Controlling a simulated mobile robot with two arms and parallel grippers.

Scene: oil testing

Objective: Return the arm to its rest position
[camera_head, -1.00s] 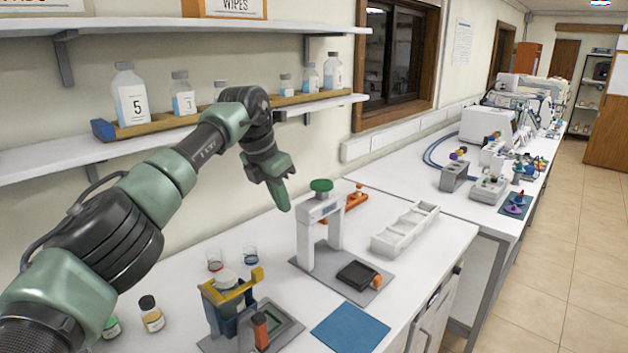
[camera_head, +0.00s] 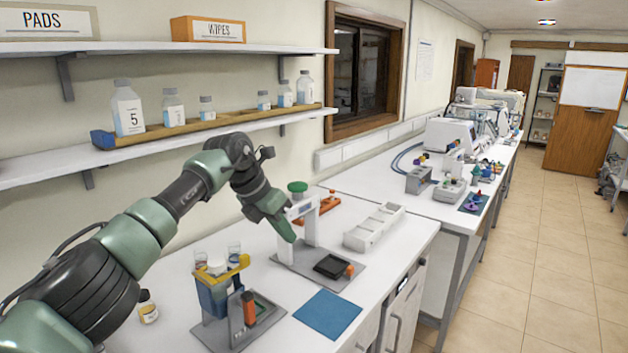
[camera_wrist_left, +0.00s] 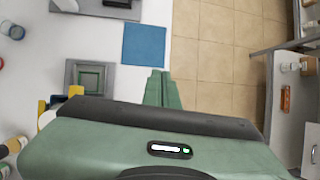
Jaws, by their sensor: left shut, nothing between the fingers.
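My left arm comes in from the left in the head view, and its green gripper (camera_head: 286,234) hangs over the bench beside the white stand with the green knob (camera_head: 297,187). The fingers are shut with nothing between them. I cannot tell from the head view whether the gripper touches the stand. My right gripper is in neither view.
A blue and yellow holder (camera_head: 216,290) stands on the front bench (camera_head: 165,325), with a blue mat (camera_head: 327,312) to its right. A white compartment tray (camera_head: 374,226) lies behind. A wall shelf (camera_head: 45,168) with bottles runs above my arm. The tiled floor (camera_head: 545,260) at right is clear.

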